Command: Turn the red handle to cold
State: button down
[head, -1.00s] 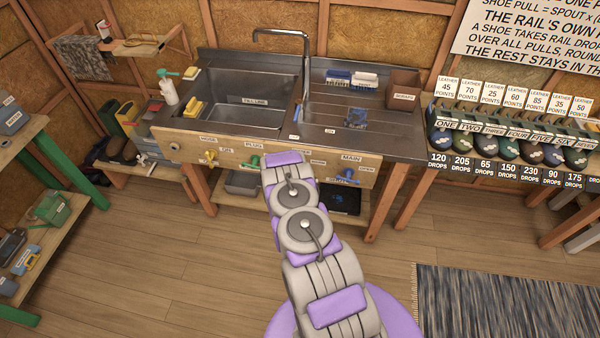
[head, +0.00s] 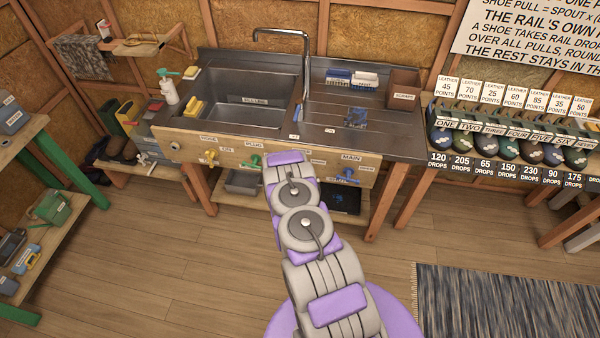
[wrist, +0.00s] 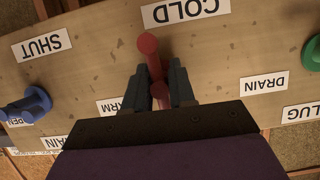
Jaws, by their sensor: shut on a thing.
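The red handle (wrist: 150,58) is in the wrist view, mounted on the wooden front panel (wrist: 225,65). Its round knob end lies just below the COLD label (wrist: 185,10), which reads upside down in this view. My gripper (wrist: 159,68) has its two dark fingers on either side of the handle, shut on it. A label ending in "ARM" (wrist: 112,105) is partly covered by the left finger. In the head view, my arm hides the red handle and my gripper at the sink's front panel (head: 230,155).
A blue handle (wrist: 28,106) stands at the left in the wrist view, near the SHUT label (wrist: 42,45). A green handle (wrist: 313,55) is at the right edge, beyond the DRAIN label (wrist: 264,84). The sink basin (head: 250,95) is above the panel; open floor lies before it.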

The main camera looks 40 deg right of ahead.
jog(key=shift+s+a+f, duration=0.2)
jog(key=shift+s+f, duration=0.15)
jog(key=shift+f, duration=0.1)
jog(key=c, duration=1.2)
grip_release()
jog(key=shift+w+f, duration=0.1)
jog(key=shift+o, duration=0.6)
jog(key=shift+w+d, duration=0.1)
jog(key=shift+r, duration=0.3)
jog(key=p+v, duration=0.1)
jog(key=v, duration=1.6)
jog(key=shift+r, duration=0.1)
